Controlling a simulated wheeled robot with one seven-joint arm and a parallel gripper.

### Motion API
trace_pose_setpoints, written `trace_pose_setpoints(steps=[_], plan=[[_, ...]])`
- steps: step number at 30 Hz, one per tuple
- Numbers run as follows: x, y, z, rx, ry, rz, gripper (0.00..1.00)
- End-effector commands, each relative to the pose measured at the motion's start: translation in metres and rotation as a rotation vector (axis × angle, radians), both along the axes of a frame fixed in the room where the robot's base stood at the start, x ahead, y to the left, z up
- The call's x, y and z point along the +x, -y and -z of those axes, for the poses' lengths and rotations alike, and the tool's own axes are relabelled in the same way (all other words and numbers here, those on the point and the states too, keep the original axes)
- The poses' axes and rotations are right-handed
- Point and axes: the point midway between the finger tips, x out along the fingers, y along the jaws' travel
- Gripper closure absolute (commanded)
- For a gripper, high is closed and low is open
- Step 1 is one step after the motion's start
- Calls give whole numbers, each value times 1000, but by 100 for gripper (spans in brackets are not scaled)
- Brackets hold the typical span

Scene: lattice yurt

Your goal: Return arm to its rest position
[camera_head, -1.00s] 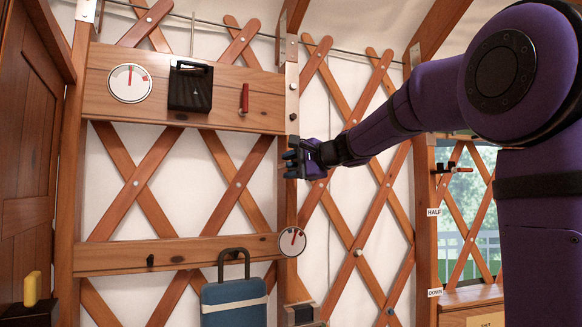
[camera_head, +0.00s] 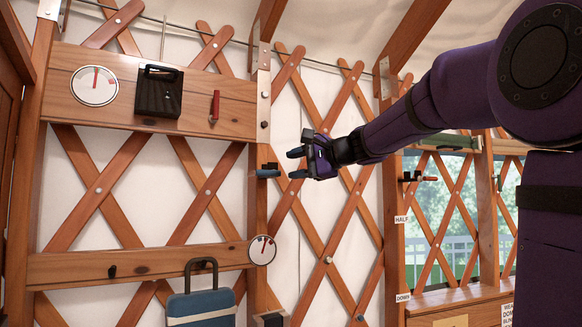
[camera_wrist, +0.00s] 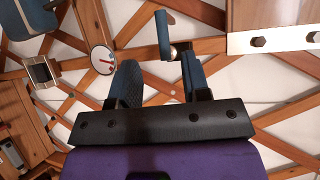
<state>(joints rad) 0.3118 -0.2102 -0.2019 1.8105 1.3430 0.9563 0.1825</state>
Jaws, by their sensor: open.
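My gripper (camera_head: 294,163) is open and empty, in front of the lattice wall at mid-picture in the head view. Its two blue fingers point left and stand apart, and a gap also shows between them in the wrist view (camera_wrist: 158,66). My purple arm reaches in from the right, roughly level and outstretched. A short blue handle (camera_head: 268,172) on the wooden post is just left of the fingertips, apart from them in the picture. In the wrist view the blue handle (camera_wrist: 163,35) appears beyond the fingertips, closer to the right finger.
A board holds a dial (camera_head: 94,86), a black box (camera_head: 159,92) and a red lever (camera_head: 214,106). A lower dial (camera_head: 262,250) is near a blue case (camera_head: 201,305). White wall shows between the slats.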

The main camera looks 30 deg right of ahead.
Motion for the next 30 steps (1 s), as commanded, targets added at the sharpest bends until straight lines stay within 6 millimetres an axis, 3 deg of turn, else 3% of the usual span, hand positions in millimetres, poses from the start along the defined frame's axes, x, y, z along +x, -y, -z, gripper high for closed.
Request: trace_pose_setpoints(steps=[13,17,20,24,30], plan=[[0,-1,1,-4,-1,-2,57],[-12,-19,16,-63,-34,-34,57],[-34,-46,45,-180,-92,-94,57],[-82,-90,103,-425,-190,-217,57],[-160,-125,188,-816,-294,-405,57]])
